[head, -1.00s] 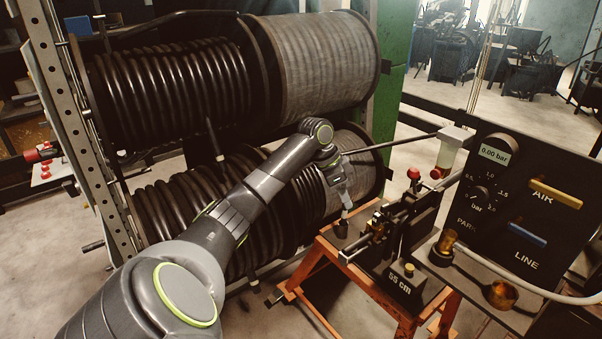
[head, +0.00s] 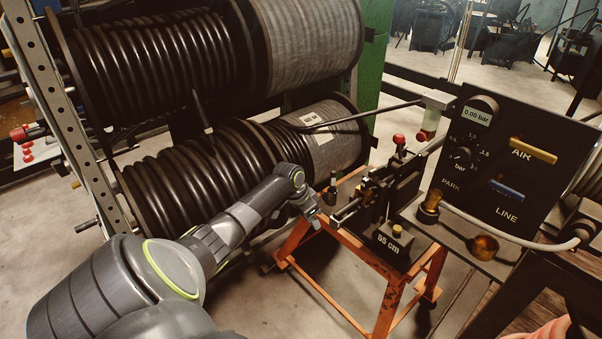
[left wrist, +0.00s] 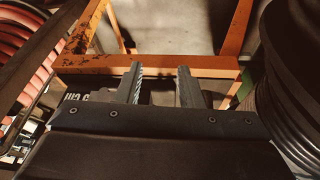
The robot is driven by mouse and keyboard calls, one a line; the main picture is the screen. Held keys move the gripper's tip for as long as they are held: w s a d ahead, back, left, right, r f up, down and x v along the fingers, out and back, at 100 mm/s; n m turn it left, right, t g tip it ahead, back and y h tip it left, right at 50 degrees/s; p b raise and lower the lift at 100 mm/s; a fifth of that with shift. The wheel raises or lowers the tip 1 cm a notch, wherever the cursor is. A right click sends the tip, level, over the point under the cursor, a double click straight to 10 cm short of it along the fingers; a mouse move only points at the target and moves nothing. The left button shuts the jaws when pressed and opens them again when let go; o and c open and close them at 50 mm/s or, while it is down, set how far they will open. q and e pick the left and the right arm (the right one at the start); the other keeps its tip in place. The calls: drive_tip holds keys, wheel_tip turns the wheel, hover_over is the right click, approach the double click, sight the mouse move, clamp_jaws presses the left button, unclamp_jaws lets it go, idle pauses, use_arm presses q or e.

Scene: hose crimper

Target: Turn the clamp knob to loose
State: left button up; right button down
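The clamp bench (head: 352,238) has an orange frame and a black clamp mechanism (head: 388,190) on top. A red knob (head: 398,139) stands on the mechanism, and a brass knob (head: 397,231) sits on the block marked 55 cm. Which one is the clamp knob, I cannot tell. A small black upright post (head: 333,187) stands at the bench's left end. My left gripper (head: 315,218) is low beside that end, apart from both knobs. In the left wrist view its two fingers (left wrist: 160,88) are apart with nothing between them. My right gripper does not show.
Large hose reels (head: 150,80) fill the left and back. Orange frame bars (left wrist: 190,64) lie beyond the fingers. Floor is clear in front of the bench.

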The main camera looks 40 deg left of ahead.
use_arm(q)
drive_tip(key=s+f+n, duration=0.1)
drive_tip(key=s+f, duration=0.2)
drive_tip(key=f, duration=0.3)
drive_tip(key=shift+s+f+y, duration=0.15)
drive_tip(key=shift+y, duration=0.15)
drive_tip(key=shift+a, duration=0.1)
